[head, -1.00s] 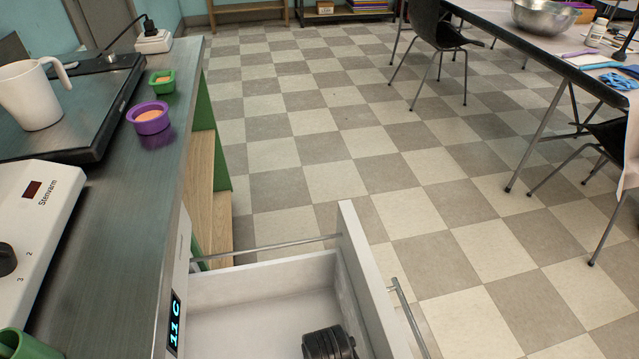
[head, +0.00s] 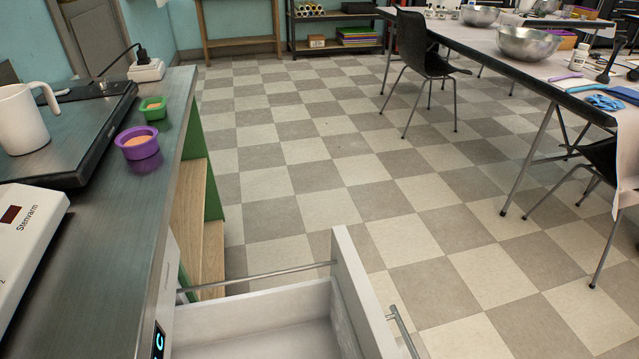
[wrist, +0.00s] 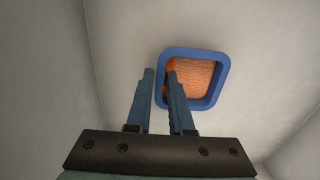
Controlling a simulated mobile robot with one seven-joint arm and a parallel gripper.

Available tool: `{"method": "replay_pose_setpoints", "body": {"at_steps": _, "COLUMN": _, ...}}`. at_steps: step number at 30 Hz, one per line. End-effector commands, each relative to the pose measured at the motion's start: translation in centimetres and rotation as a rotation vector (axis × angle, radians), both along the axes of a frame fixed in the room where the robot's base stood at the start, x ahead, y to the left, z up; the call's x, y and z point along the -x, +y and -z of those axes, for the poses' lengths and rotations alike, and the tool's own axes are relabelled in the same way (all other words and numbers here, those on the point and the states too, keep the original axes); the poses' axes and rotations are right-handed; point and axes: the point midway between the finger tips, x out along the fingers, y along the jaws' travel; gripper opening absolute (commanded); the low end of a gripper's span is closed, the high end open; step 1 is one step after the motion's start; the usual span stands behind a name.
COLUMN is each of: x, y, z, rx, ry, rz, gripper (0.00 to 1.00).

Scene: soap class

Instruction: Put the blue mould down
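The blue mould (wrist: 217,62) is a rounded square with an orange, rough-topped filling, seen in the wrist view above a pale surface that looks like the drawer's inside. My gripper (wrist: 160,73) has one finger on each side of the mould's left wall, the right finger over the orange filling. The fingers look closed on that wall. I cannot tell whether the mould's base touches the floor beneath it. Neither gripper nor mould shows in the head view, where the open white drawer (head: 255,312) is cut off by the lower edge.
A purple mould (head: 138,143) and a green mould (head: 153,109) stand on the metal counter (head: 95,235) at left, near a white jug (head: 22,120). The drawer's front panel (head: 358,290) stands out over the open checkered floor. A chair and tables are farther right.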

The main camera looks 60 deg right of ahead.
Motion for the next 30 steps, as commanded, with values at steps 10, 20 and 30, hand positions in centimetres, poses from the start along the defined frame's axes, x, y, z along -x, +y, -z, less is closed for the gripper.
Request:
{"method": "replay_pose_setpoints", "body": {"at_steps": 10, "x": 0.0, "y": 0.0, "z": -0.1, "rx": -0.001, "ry": -0.001, "rz": 0.0, "gripper": 0.42}}
{"method": "replay_pose_setpoints", "body": {"at_steps": 20, "x": 0.0, "y": -0.1, "z": -5.0, "rx": 0.002, "ry": -0.003, "rz": 0.0, "gripper": 0.42}}
{"method": "replay_pose_setpoints", "body": {"at_steps": 30, "x": 0.1, "y": -0.2, "z": -11.2, "rx": 0.001, "ry": -0.001, "rz": 0.0, "gripper": 0.42}}
